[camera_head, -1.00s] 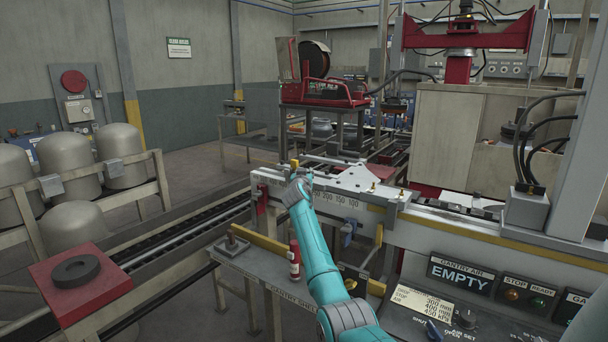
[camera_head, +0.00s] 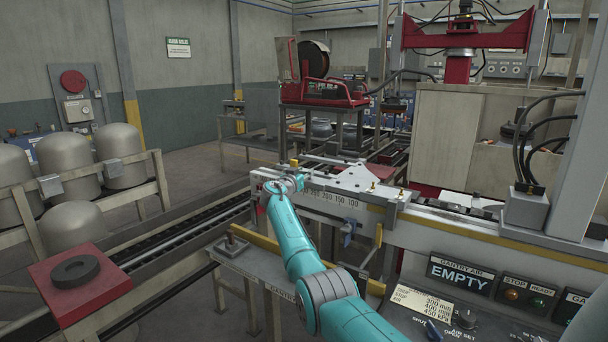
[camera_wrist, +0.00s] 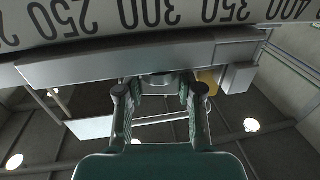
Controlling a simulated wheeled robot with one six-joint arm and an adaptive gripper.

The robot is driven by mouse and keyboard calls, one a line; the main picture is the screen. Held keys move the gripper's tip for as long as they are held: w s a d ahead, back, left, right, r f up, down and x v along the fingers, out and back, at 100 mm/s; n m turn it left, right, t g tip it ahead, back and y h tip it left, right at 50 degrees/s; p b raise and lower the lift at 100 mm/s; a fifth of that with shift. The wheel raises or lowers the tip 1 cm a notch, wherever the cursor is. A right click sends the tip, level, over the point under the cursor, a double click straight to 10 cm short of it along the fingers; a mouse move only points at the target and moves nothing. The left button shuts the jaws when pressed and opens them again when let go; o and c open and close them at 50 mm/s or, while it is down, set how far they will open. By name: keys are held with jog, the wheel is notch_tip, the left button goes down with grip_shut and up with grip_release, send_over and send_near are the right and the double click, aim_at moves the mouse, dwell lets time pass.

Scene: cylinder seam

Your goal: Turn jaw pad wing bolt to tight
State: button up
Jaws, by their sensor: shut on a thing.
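My gripper (camera_wrist: 160,92) points at the underside of the ruled beam in the wrist view, its two fingers apart around a small grey-green rounded piece (camera_wrist: 160,79). They are shut on it; it sits where the jaw pad wing bolt would be, but its wings are not clear. In the head view my gripper (camera_head: 274,187) is at the left end of the white ruled beam (camera_head: 425,222).
The scale numbers run along the beam (camera_wrist: 160,42) in the wrist view. A low grey shelf (camera_head: 240,262) with a yellow rail (camera_head: 262,244) lies below my arm. The gantry air panel (camera_head: 460,273) reads EMPTY at the right. A red block (camera_head: 95,293) with a dark ring stands at left.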

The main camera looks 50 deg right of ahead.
jog(key=shift+f, duration=0.2)
jog(key=o, duration=1.2)
jog(key=shift+r, duration=0.1)
jog(key=shift+v, duration=3.95)
